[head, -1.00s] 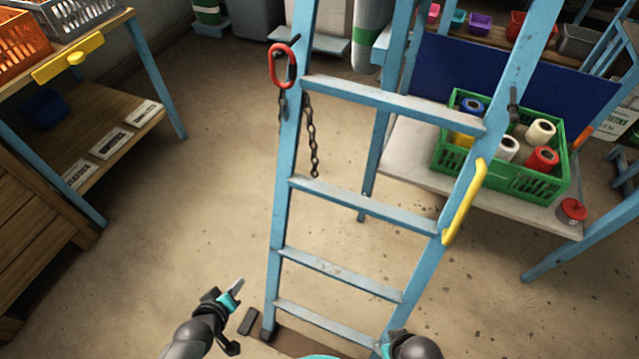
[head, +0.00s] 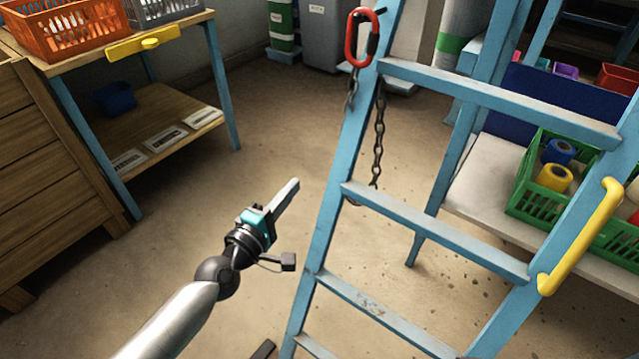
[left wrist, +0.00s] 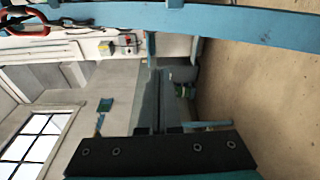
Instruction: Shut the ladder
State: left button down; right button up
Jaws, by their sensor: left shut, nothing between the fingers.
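The blue ladder (head: 325,235) stands in front of me, right of centre in the head view, with its legs apart. A red carabiner (head: 362,38) hangs at its left rail, and a dark chain (head: 378,140) hangs from there in a loop. A yellow handle (head: 583,237) is on the right rail. My left gripper (head: 288,195) is shut and empty, left of the left rail and apart from it. In the left wrist view, the gripper's fingers (left wrist: 158,105) point toward the back wall, and the rail and red carabiner (left wrist: 22,22) cross the top. My right gripper is out of view.
A wooden workbench with orange (head: 60,30) and grey baskets stands at the left. A green crate (head: 540,190) with rolls sits on a white shelf (head: 490,180) behind the ladder. The floor (head: 230,180) between bench and ladder is clear.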

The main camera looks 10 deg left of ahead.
pick_arm(q)
jog(key=w+d, duration=0.5)
jog(key=w, duration=0.2)
jog(key=shift+w+d, duration=0.25)
jog(key=shift+d, duration=0.1)
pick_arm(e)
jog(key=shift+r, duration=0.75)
pick_arm(q)
jog(key=shift+b, duration=0.3)
jog(key=shift+d, duration=0.1)
